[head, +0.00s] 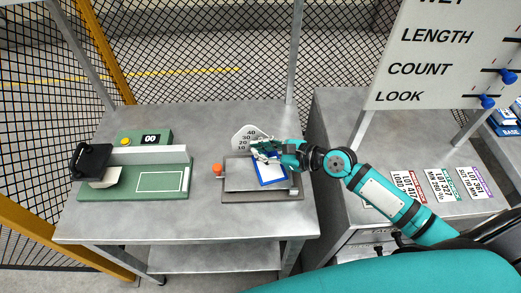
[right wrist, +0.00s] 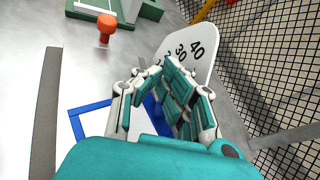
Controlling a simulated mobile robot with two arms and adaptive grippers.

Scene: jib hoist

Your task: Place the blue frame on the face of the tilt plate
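The blue frame (head: 262,182) is a rectangular outline with a pale inside, seen over the right part of the tilt plate and turned slightly against it. It also shows in the right wrist view (right wrist: 88,106), partly hidden by my fingers. The tilt plate (head: 238,176) is a grey plate on a darker base, with an orange knob (head: 218,170) at its left. My right gripper (head: 262,150) is at the frame's far edge, with blue between its fingers in the right wrist view (right wrist: 150,85); it looks shut on the frame. Whether the frame touches the plate is unclear. My left gripper is out of view.
A white angle scale (head: 243,133) stands behind the plate, close to my right fingers. A green device (head: 130,180) with a black handle and a counter (head: 150,139) occupies the table's left. A sign board (head: 430,60) and label cards (head: 409,185) are at right. The table's front strip is clear.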

